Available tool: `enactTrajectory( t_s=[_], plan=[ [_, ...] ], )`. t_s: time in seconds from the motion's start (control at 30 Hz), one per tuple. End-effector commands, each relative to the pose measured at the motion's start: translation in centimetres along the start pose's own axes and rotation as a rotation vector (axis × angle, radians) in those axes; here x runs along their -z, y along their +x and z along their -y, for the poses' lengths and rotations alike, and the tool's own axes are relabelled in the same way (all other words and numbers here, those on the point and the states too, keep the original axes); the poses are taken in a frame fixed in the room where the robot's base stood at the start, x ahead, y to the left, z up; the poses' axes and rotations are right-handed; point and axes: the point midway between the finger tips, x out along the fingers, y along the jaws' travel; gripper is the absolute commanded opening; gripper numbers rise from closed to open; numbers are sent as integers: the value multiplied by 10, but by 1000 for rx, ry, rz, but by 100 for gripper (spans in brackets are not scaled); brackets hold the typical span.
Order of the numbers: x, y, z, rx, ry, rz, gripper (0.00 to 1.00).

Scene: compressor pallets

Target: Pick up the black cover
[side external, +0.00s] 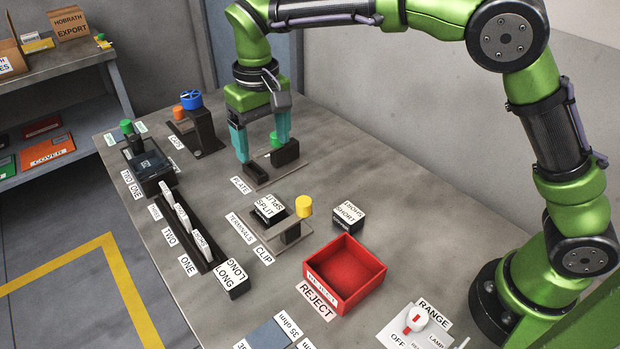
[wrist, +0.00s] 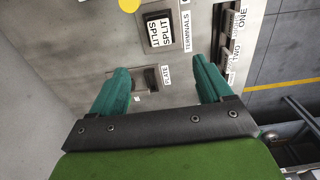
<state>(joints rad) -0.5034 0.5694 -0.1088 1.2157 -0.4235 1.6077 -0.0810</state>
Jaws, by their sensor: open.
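No part is clearly recognisable as the black cover. A red-orange flat item labelled COVER (side external: 47,151) lies on the shelf at left, with a dark item beside it. My gripper (side external: 262,148) is open and points down at the fixture labelled PLATE (side external: 262,182), its teal fingers apart. In the wrist view, a dark block (wrist: 152,78) shows between the fingers and nothing is visibly held. Exact height and contact cannot be told.
A dark station with a green knob (side external: 150,168) stands at the table's left edge, by a narrow rack (side external: 190,232). The CLIP stand (side external: 290,235) and red REJECT bin (side external: 345,275) are in front.

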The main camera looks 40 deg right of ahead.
Motion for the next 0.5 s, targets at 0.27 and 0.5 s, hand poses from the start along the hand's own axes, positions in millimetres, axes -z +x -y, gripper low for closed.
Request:
enactTrajectory(
  t_s=[0.27,0.5],
  plan=[
    [-4,51,-1,-4,2,21,79],
    [-4,99,-1,-3,2,18,79]
  ],
)
